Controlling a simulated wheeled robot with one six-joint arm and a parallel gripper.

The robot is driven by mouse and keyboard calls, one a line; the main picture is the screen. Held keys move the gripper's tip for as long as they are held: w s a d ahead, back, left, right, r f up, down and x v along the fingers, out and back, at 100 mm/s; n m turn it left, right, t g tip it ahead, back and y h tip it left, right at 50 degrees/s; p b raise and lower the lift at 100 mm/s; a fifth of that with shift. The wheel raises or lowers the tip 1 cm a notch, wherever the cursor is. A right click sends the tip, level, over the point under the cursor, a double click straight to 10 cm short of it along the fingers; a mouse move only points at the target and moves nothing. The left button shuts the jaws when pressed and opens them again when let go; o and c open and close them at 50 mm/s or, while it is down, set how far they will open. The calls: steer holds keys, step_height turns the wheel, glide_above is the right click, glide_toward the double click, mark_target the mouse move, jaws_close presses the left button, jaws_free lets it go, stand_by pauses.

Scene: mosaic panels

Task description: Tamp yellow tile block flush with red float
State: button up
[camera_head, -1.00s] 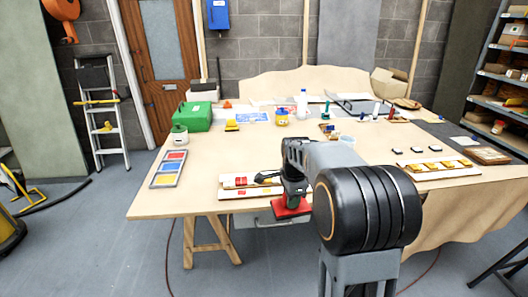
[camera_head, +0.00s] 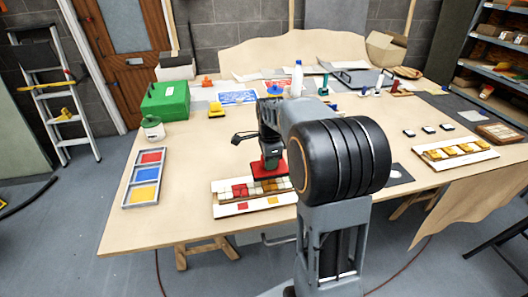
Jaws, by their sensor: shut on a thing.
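My gripper (camera_head: 271,150) is shut on the red float (camera_head: 266,171), a flat red plate under a dark handle. The float is over the back edge of a white mosaic panel (camera_head: 226,210) at the table's front. I cannot tell whether it touches the tiles. The panel carries a row of white, red and brownish-yellow tiles, partly hidden by the float and arm. A small yellow tile (camera_head: 272,200) and a red tile (camera_head: 243,206) show on its front strip. How high any yellow block stands is too small to tell.
A tray (camera_head: 128,188) with red, blue and yellow compartments lies left. A green box (camera_head: 165,101), a white pot (camera_head: 153,128) and a yellow tool (camera_head: 216,109) stand behind. Another panel with yellow tiles (camera_head: 431,161) lies right. The table between tray and panel is clear.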

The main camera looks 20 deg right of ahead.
steer(key=shift+w+f, duration=0.1)
steer(key=shift+f, duration=0.05)
steer(key=b, duration=0.5)
glide_above(269, 185)
steer(key=f, duration=0.5)
steer(key=shift+w+d+f, duration=0.15)
steer(key=shift+w+f, duration=0.05)
steer(key=shift+f, duration=0.05)
steer(key=shift+f+b, duration=0.35)
steer(key=shift+f, duration=0.4)
stand_by(0.6)
steer(key=shift+s+f, duration=0.15)
steer(key=shift+f, duration=0.1)
stand_by(1.3)
step_height(269, 185, up, 8)
steer(key=p, duration=0.6)
steer(key=shift+f, duration=0.25)
